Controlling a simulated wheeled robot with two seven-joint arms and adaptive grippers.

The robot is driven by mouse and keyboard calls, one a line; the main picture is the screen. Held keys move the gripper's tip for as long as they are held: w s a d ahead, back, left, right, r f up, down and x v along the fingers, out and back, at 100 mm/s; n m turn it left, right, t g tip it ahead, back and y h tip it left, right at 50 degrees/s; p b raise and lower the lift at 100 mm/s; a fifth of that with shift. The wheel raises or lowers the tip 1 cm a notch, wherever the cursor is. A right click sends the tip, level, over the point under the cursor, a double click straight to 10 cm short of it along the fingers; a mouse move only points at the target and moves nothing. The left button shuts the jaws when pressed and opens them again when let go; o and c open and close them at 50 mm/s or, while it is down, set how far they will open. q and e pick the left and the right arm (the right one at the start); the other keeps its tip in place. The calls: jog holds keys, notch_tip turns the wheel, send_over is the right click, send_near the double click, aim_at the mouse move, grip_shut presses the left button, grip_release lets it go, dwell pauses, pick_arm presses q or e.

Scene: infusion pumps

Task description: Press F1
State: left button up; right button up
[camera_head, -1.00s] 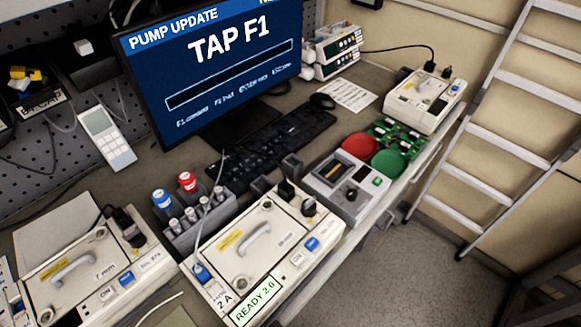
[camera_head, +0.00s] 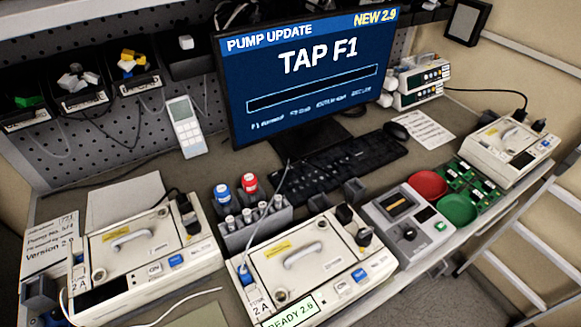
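The monitor (camera_head: 300,85) stands at the back of the bench and reads "PUMP UPDATE", "NEW 2.9" and "TAP F1" above an empty bar. A row of small text under the bar begins with F1. The black keyboard (camera_head: 345,168) lies below the monitor, partly hidden by it and by the items in front. Its single keys are too small to tell apart, so I cannot pick out F1. Neither of my grippers is in view.
A pump (camera_head: 315,262) labelled "READY 2.6" stands in front of the keyboard. Another pump (camera_head: 130,255) is at left. A bottle rack (camera_head: 250,230), a tester box (camera_head: 408,225), red (camera_head: 429,184) and green (camera_head: 457,209) discs and a mouse (camera_head: 396,131) crowd the bench.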

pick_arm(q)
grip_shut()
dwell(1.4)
